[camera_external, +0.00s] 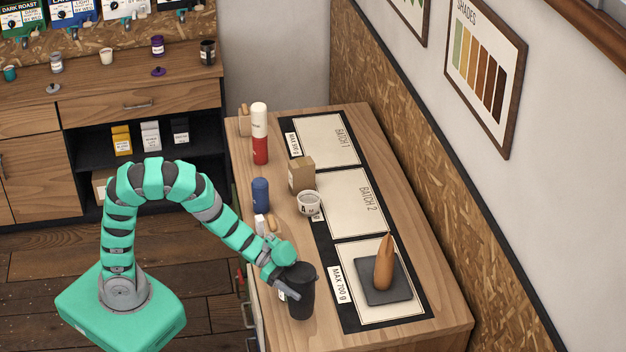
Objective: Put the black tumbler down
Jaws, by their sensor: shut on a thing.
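The black tumbler (302,297) stands upright at the near left part of the wooden counter, left of the lowest batch panel. My gripper (287,291) is shut on the black tumbler from its left side. Whether the tumbler's base touches the counter or is slightly above it, I cannot tell. Part of the tumbler's left side is hidden by my gripper.
A dark square plate (398,290) with a brown pointed object (384,265) lies right of the tumbler. A blue canister (260,195), a white cup (309,204), a cardboard box (301,174) and a red-white bottle (260,135) stand farther back. Bare counter (385,337) shows at the front.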

